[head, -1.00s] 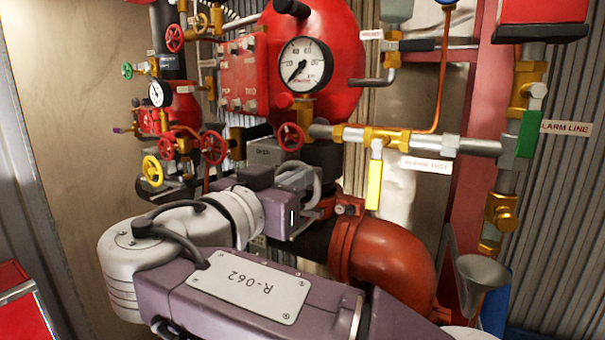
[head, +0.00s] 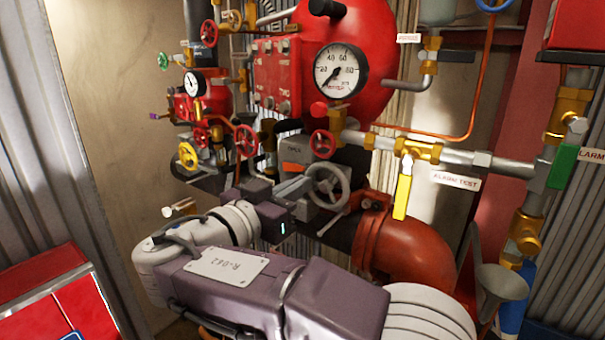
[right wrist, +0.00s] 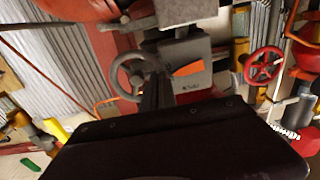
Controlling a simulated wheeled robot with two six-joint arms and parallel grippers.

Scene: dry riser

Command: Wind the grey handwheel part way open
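The grey handwheel (head: 328,186) faces me low on the valve assembly in the head view, left of the red elbow pipe. It also shows in the right wrist view (right wrist: 134,76), left of a grey box. My right gripper (head: 296,188) is at the left side of the wheel rim, with its tips close to it. In the right wrist view a dark finger (right wrist: 153,96) reaches up just right of the rim. I cannot tell whether it touches the wheel or how far the fingers are apart. My left gripper is not in view.
The grey box (head: 297,150) with an orange mark sits above the wheel. A red handwheel (head: 323,144) is higher up. A yellow lever (head: 402,196) hangs to the right, above the red elbow pipe (head: 415,248). A red cabinet (head: 60,295) stands at lower left.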

